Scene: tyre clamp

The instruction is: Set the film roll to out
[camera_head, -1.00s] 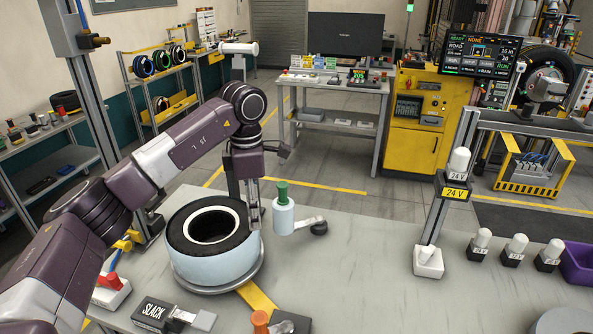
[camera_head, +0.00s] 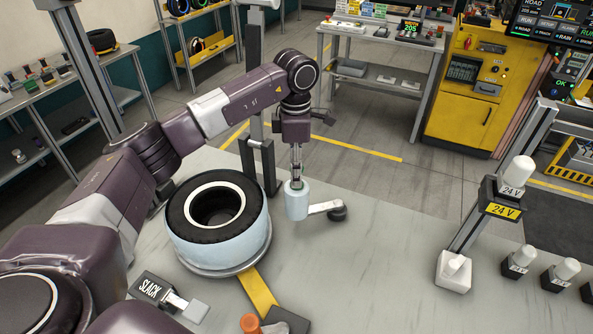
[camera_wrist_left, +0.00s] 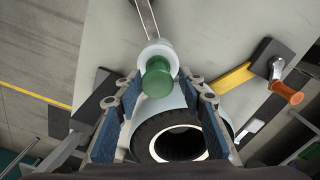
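The film roll (camera_head: 297,204) is a pale blue cylinder with a green knob (camera_wrist_left: 157,77) on top. It stands beside the tyre (camera_head: 217,212), at the end of a light arm with a dark round end (camera_head: 337,213). A pale blue band covers the tyre's side. My left gripper (camera_head: 296,176) points down just above the roll. In the left wrist view its fingers (camera_wrist_left: 160,90) are spread, one on each side of the green knob, with visible gaps. Most of the knob is hidden by the gripper in the head view. My right gripper is not in view.
The tyre sits on a round grey stand with a yellow strip (camera_head: 256,291). A SLACK block with a lever (camera_head: 170,295) and an orange-knobbed lever (camera_head: 250,323) are near the front. A 24 V post (camera_head: 490,210) stands right. The table's middle is clear.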

